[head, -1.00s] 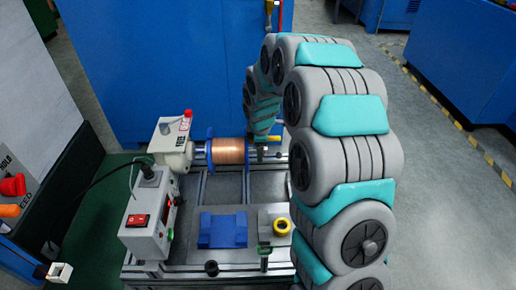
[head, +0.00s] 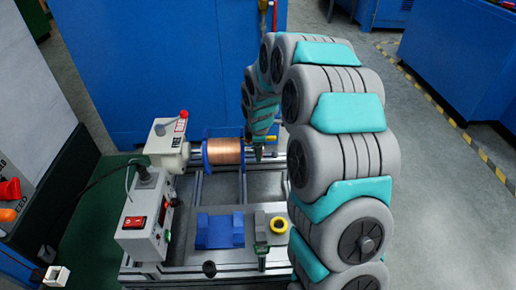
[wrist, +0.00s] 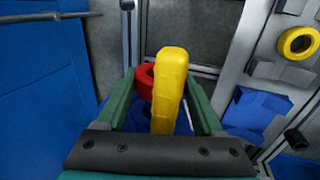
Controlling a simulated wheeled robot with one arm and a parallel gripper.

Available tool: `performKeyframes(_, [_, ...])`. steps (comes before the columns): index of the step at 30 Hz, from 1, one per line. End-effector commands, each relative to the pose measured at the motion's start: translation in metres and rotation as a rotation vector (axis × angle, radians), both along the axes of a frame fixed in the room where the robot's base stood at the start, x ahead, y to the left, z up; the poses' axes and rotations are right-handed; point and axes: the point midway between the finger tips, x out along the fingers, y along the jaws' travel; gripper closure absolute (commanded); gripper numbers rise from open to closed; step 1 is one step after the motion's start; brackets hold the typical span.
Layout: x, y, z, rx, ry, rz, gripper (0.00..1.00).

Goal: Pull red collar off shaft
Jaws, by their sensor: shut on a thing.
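A red collar (wrist: 145,80) shows in the wrist view between my green fingers, partly hidden by an upright yellow bar (wrist: 169,90). My gripper (wrist: 160,78) is shut on the collar, whose left side lies against the left finger. In the head view my gripper (head: 259,152) is at the right end of the copper spool (head: 224,151), over the shaft (head: 280,154). The collar cannot be made out in the head view. Whether it is still around the shaft is hidden by the bar and fingers.
The spool joins a white motor housing (head: 167,145) on its left. A control box (head: 147,220) with a red switch stands at the front left. A blue block (head: 220,230) and a yellow ring (head: 279,226) sit on the frame's front plate. Open floor lies to the right.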

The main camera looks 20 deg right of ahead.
Motion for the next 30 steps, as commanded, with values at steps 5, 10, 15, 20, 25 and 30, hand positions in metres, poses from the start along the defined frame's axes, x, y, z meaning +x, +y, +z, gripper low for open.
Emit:
performKeyframes(5, [0.000, 0.000, 0.002, 0.000, 0.000, 0.000, 0.86])
performKeyframes(10, [0.000, 0.000, 0.001, 0.000, 0.000, 0.000, 0.86])
performKeyframes(15, [0.000, 0.000, 0.001, 0.000, 0.000, 0.000, 0.86])
performKeyframes(20, [-0.001, -0.004, 0.002, 0.000, 0.000, -0.001, 0.86])
performKeyframes(25, [-0.002, -0.011, 0.002, 0.000, 0.000, -0.001, 0.86])
performKeyframes(30, [-0.004, -0.019, 0.002, 0.001, 0.000, -0.001, 0.86])
